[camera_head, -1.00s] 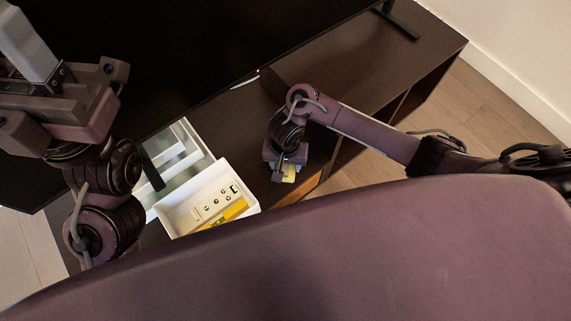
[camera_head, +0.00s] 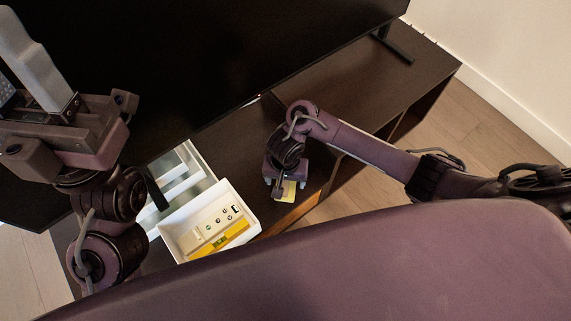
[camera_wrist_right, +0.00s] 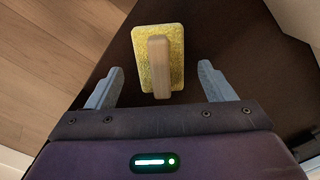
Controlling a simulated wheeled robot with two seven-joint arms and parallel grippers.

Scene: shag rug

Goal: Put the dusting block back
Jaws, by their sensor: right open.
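The dusting block is a yellow sponge-like pad with a pale wooden handle. In the right wrist view the dusting block (camera_wrist_right: 176,58) lies on a dark surface, its handle up. My right gripper (camera_wrist_right: 162,70) is open, with its fingertips on either side of the handle's near end and apart from it. In the head view the block (camera_head: 290,189) is partly hidden by my right gripper (camera_head: 282,190), near the front edge of the dark TV stand (camera_head: 330,85). My left gripper (camera_head: 40,65) is raised at the upper left; its jaw opening is unclear.
A white open tray (camera_head: 169,238) holds a white panel with round marks and a yellow level-like tool. White compartments (camera_head: 176,178) sit behind it. A large black screen (camera_head: 230,60) stands along the back. The stand's right part is clear.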

